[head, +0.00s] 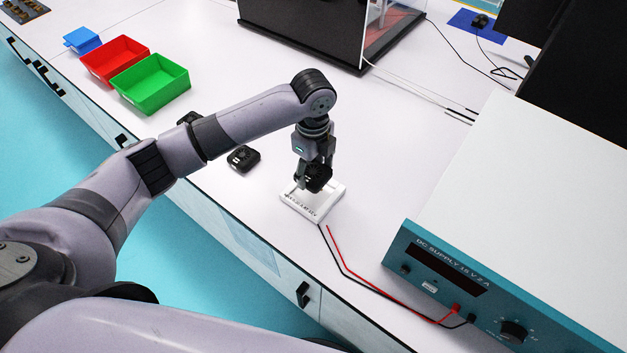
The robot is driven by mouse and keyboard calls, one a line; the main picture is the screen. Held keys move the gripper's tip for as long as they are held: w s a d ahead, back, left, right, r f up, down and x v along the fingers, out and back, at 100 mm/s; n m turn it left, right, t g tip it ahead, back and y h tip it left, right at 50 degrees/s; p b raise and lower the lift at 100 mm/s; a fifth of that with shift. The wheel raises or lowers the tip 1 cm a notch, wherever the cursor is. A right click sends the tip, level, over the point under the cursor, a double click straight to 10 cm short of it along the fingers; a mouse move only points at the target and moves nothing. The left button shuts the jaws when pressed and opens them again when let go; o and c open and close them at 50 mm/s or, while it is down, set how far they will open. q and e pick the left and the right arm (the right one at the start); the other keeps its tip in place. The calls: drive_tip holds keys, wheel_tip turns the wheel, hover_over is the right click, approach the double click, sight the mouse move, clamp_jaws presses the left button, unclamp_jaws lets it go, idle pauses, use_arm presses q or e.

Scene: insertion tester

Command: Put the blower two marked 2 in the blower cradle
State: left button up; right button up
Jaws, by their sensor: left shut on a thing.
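The blower cradle (326,212) is a small white block on the white table, near its front edge. My left gripper (316,168) points down over the cradle and is shut on a black blower (318,179). The blower is tilted and sits over the cradle's far part; I cannot tell whether it touches it. I cannot read a number on it. A second black blower (243,158) with a small white mark lies on the table to the left. My right gripper is not in view.
A further black item (188,118) shows partly behind my left arm. Green (150,84), red (114,60) and blue (82,40) bins stand at the back left. A DC supply (480,290) stands at right, with red and black leads running toward the cradle. The table behind the cradle is clear.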

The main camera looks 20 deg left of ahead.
sight(313, 183)
use_arm(q)
drive_tip(key=shift+f, duration=3)
drive_tip(key=o, duration=1.3)
drive_tip(key=shift+f, duration=0.15)
drive_tip(key=shift+c, duration=0.2)
wheel_tip(313, 183, up, 12)
drive_tip(key=shift+r+b, duration=0.2)
drive_tip(key=shift+b, duration=0.15)
